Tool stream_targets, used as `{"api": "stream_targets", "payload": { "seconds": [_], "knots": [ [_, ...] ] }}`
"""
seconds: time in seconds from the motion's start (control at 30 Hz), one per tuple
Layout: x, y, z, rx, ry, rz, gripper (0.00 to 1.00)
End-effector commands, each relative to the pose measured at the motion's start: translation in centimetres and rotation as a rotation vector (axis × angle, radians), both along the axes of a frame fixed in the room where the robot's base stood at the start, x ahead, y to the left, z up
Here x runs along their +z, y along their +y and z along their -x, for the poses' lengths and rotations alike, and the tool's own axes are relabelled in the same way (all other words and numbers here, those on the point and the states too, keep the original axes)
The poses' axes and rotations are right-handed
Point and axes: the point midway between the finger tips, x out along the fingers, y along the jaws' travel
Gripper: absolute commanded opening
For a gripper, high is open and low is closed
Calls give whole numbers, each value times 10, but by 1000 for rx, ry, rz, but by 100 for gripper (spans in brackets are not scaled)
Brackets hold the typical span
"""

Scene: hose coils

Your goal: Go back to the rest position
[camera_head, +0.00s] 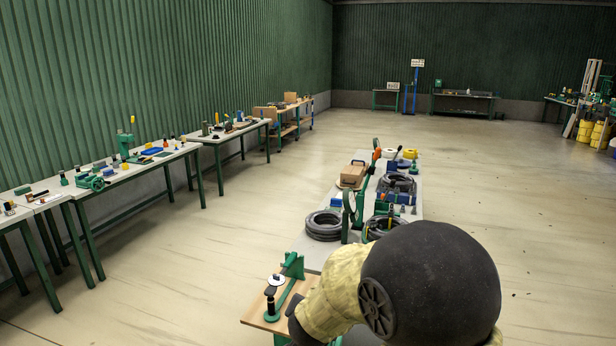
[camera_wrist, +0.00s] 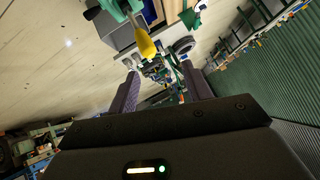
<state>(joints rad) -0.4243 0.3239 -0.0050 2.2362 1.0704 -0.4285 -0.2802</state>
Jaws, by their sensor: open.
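My gripper (camera_wrist: 160,82) shows in the wrist view with its two fingers apart and nothing between them. In the head view my arm's black joint and yellowish sleeve fill the lower right, and the gripper itself is hidden. Black hose coils lie on the long grey table: one at the near left (camera_head: 323,226), one partly behind a green post (camera_head: 383,227), and one farther back (camera_head: 398,184). The wrist view is steeply tilted, with a yellow-tipped green part (camera_wrist: 145,45) beyond the fingers.
A wooden board with a green stand (camera_head: 290,270) is close in front, left of my arm. Workbenches (camera_head: 115,178) with tools line the green left wall. Yellow drums (camera_head: 590,132) stand at the far right.

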Motion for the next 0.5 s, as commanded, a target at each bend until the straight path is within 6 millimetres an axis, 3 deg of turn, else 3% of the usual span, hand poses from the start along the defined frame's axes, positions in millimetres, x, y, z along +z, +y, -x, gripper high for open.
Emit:
{"api": "stream_targets", "payload": {
  "seconds": [0.27, 0.5],
  "knots": [
    [-20, -44, 59, 240, 196, 23, 49],
    [-45, -97, 142, 379, 453, 109, 49]
  ]
}}
